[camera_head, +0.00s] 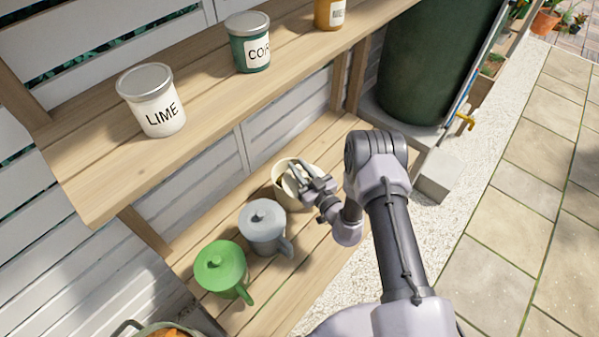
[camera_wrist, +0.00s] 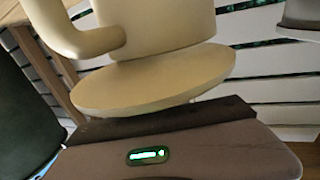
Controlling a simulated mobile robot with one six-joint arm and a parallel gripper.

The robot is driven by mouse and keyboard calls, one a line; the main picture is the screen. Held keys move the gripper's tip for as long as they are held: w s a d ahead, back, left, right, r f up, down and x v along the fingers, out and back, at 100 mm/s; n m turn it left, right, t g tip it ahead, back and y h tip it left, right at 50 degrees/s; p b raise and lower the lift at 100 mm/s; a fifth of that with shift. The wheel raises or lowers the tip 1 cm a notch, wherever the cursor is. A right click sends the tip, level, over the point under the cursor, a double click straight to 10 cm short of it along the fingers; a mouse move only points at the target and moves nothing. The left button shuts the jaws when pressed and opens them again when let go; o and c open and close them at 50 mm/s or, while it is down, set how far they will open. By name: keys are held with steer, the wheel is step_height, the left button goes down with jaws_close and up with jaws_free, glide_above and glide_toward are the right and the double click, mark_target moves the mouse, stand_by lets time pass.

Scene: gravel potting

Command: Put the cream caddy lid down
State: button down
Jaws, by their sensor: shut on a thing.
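The cream caddy (camera_head: 281,196) stands on the lower wooden shelf, partly hidden behind my gripper (camera_head: 299,178). In the wrist view the caddy body (camera_wrist: 170,30) with its handle fills the top. The cream lid (camera_wrist: 155,82) shows there as a pale disc right by the caddy, in front of my gripper (camera_wrist: 165,120). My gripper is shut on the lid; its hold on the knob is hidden. In the head view a dark patch shows at the caddy's mouth beside my fingers. I cannot tell whether the lid touches the rim.
A grey caddy (camera_head: 262,232) and a green caddy (camera_head: 221,271), both lidded, stand to the left on the lower shelf (camera_head: 305,262). The upper shelf (camera_head: 210,105) holds a LIME tin (camera_head: 155,108), a green tin (camera_head: 247,45) and an orange tin (camera_head: 328,12). A dark green barrel (camera_head: 440,60) stands at the right.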

steer(key=shift+f, duration=0.3)
steer(key=shift+f, duration=0.15)
steer(key=c, duration=1.3)
jaws_free()
steer(key=shift+o, duration=0.2)
